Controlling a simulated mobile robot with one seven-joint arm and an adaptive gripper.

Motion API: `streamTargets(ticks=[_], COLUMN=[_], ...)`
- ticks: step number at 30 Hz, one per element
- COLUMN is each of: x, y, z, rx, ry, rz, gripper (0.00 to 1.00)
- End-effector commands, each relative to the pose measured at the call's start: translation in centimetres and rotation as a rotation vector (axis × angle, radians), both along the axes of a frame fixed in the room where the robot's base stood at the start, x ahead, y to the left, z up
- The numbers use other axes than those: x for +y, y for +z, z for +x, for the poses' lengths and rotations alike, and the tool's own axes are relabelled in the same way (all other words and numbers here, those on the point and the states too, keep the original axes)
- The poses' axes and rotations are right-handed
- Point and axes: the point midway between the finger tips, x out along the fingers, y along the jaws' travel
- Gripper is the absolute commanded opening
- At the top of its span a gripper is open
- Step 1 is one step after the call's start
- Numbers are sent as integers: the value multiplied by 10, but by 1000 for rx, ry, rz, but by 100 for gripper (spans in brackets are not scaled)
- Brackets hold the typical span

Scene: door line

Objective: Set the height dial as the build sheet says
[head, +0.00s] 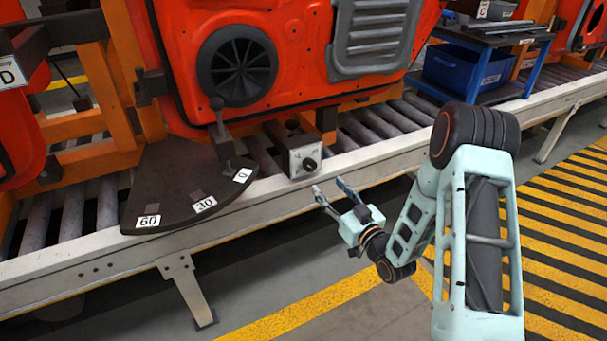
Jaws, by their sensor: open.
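A small pale box with a round black knob (309,164) stands at the near edge of the conveyor; it looks like the height dial, but its marks are too small to read. Left of it is a dark fan-shaped plate (165,178) with labels 60, 30 and 0. A grey lever with a ball top (220,135) stands on the plate near the 0 label. My gripper (330,186) is open and empty, in front of the conveyor, a little below and right of the knob and apart from it. I cannot identify a build sheet.
An orange door (290,95) with a round black speaker stands behind the dial. A blue bin (468,68) sits on a cart at the back right. The conveyor's front rail (90,262) runs across the view. Yellow-striped floor (560,230) lies clear at the right.

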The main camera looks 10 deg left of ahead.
Motion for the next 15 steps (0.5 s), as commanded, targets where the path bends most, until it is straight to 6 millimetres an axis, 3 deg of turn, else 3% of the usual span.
streamTargets(ticks=[5,15], x=[13,48], y=[0,-1], z=[15,68], rx=[-7,-5], ry=[3,3], rz=[2,1], gripper=[47,47])
